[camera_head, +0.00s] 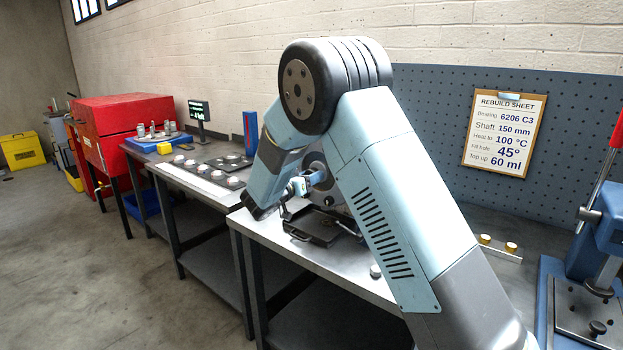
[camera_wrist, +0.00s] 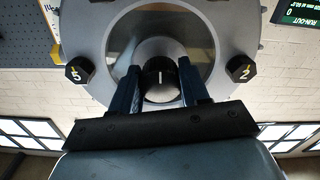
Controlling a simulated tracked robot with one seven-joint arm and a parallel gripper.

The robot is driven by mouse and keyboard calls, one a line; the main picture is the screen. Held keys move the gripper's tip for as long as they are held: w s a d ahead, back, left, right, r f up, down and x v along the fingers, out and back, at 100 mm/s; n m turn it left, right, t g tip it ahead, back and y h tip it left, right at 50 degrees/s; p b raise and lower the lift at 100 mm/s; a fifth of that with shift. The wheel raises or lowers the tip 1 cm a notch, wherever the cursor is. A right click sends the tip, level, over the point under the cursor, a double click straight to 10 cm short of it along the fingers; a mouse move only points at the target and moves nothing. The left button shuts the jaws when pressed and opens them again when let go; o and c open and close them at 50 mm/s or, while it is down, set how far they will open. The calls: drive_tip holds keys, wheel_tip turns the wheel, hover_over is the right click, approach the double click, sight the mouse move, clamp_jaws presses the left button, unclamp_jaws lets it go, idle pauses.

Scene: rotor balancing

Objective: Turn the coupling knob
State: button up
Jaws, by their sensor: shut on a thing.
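The coupling knob (camera_wrist: 160,78) is a dark round knob with a white line mark, in the middle of the wrist view. The line stands about upright in that view. My gripper (camera_wrist: 161,84) has its two blue fingers on either side of the knob and is shut on it. Behind the knob is a grey round rotor face (camera_wrist: 103,50) with black hexagonal pieces numbered 5 (camera_wrist: 78,70) and 2 (camera_wrist: 241,69). In the head view my arm hides most of the rotor (camera_head: 318,172) and the knob.
A black tray-like part (camera_head: 318,230) lies on the bench (camera_head: 268,226) below my gripper. A run-out display (camera_wrist: 297,14) shows at the wrist view's top right. A blue press (camera_head: 590,245) stands at the right. Round pieces (camera_head: 217,174) sit on the left bench.

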drive_tip(key=shift+s+d+f, duration=0.1)
drive_tip(key=shift+f, duration=0.25)
drive_tip(key=o, duration=1)
drive_tip(key=shift+r, duration=0.2)
drive_tip(key=v, duration=1.3)
drive_tip(key=shift+s+a, duration=0.2)
drive_tip(key=shift+a, duration=0.1)
